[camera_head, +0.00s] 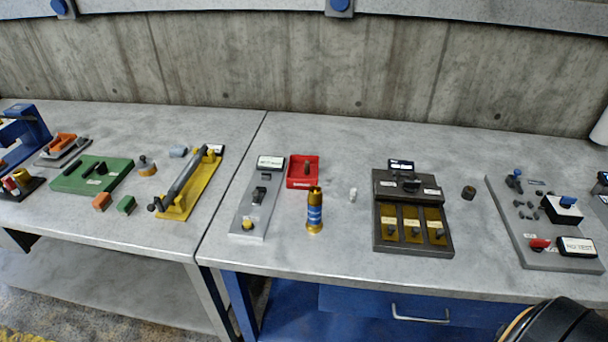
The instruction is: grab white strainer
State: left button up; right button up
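A small white piece (352,194) stands on the grey bench between a gold and blue cylinder and a dark tray unit. It is the only small loose white part in view and may be the white strainer, but it is too small to make out its shape. Nothing touches it. A dark rounded part at the bottom right corner looks like part of my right arm; no fingers show on it. My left gripper is not in view.
The gold and blue cylinder (314,211) stands upright left of the white piece, with a red tray (302,172) behind it. The dark unit (446,243) with yellow compartments lies to the right. A small dark cylinder (468,192) stands beyond. Bench space around the white piece is clear.

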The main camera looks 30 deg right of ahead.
aim_at(352, 195)
jog(key=z, duration=1.25)
jog(key=i+j+z, duration=0.1)
jog(key=j+z, duration=0.3)
jog(key=j, duration=1.1)
